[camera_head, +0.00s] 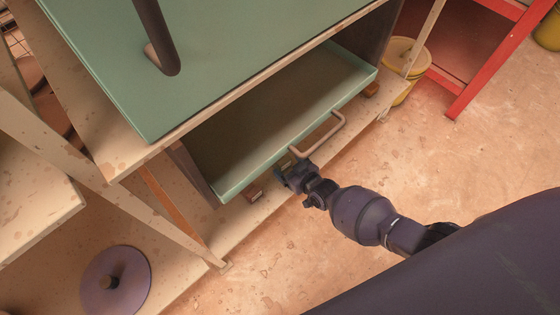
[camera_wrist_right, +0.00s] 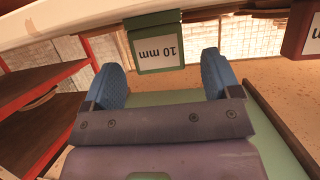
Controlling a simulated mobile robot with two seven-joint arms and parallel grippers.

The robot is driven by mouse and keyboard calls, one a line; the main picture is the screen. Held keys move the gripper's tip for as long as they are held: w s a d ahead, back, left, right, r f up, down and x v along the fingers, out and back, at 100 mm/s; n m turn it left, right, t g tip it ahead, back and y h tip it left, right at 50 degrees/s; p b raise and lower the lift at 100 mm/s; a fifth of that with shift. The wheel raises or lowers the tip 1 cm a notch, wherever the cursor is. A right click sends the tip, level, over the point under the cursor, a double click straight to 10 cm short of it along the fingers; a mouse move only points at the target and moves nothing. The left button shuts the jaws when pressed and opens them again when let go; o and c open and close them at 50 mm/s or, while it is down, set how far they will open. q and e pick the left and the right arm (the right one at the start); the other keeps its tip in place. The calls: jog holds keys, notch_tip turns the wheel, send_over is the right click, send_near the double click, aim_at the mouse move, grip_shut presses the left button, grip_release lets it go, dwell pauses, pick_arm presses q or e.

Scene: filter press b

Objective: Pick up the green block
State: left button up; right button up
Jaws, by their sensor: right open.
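The green block (camera_wrist_right: 155,20) shows at the top middle of the right wrist view, with a white label reading "10 mm" upside down. My right gripper (camera_wrist_right: 165,75) is open, its two blue fingers apart to the left and right of the block's lower end, with gaps on both sides. In the head view my right gripper (camera_head: 283,178) is low at the drawer's front edge, below the handle. I cannot make out the green block there. My left gripper is not in view.
A green drawer (camera_head: 260,120) stands pulled out under a green-topped bench (camera_head: 200,60), its pale handle (camera_head: 318,135) close above my gripper. A dark red labelled block (camera_wrist_right: 302,28) is at the wrist view's right edge. A red rack (camera_head: 490,60) stands right; the floor (camera_head: 450,165) is clear.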

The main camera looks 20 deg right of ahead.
aim_at(286, 164)
jog(key=shift+f+b+x, duration=0.25)
jog(key=shift+b+x, duration=0.15)
jog(key=shift+x, duration=0.75)
jog(key=shift+w+f, duration=0.1)
jog(key=shift+w, duration=0.4)
jog(key=shift+w+a, duration=0.1)
jog(key=shift+w, duration=0.05)
jog(key=c, duration=1)
